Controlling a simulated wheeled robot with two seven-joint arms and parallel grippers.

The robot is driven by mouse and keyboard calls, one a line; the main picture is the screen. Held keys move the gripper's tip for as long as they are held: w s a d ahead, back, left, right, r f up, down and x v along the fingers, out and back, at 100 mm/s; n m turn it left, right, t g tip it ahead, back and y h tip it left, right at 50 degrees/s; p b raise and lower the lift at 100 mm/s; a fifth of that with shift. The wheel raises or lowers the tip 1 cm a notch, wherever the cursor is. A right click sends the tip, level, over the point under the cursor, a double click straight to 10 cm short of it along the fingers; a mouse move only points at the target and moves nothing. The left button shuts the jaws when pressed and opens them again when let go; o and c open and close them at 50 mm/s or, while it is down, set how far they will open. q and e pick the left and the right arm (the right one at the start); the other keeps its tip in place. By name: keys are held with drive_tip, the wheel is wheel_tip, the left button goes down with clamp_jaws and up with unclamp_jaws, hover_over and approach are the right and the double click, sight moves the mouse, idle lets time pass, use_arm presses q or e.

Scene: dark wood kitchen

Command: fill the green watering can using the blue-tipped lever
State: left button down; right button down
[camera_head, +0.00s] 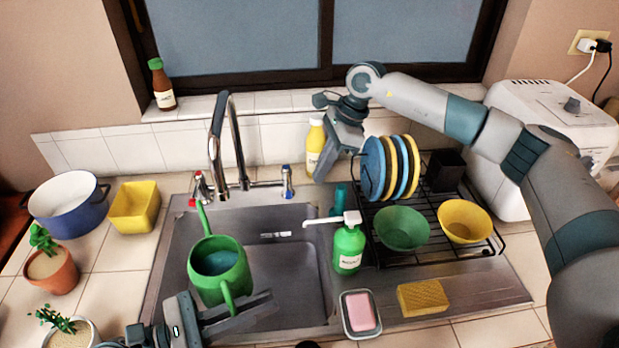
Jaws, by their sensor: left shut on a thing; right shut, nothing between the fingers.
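The green watering can (236,283) is over the sink basin, its opening facing up and its spout pointing back toward the tap. A blue-grey surface that looks like water shows inside it. My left gripper (240,314) is shut on the can's handle at the near side. The tap (217,140) arches above, behind the can; I see no clear stream from it. The blue-tipped lever (287,181) stands right of the tap's base. My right gripper (322,172) is shut and empty, right of this lever and apart from it, in front of a yellow bottle (316,138).
A red-tipped lever (199,185) is left of the tap. A green soap dispenser (348,246) stands at the sink's right edge. A dish rack (466,251) with plates and bowls is on the right. A soap dish (346,328) and sponge (422,297) lie in front.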

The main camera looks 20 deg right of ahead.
drive_tip(key=v, duration=0.7)
drive_tip(key=shift+s+r, duration=0.2)
drive_tip(key=shift+s+a, duration=0.1)
idle(0.4)
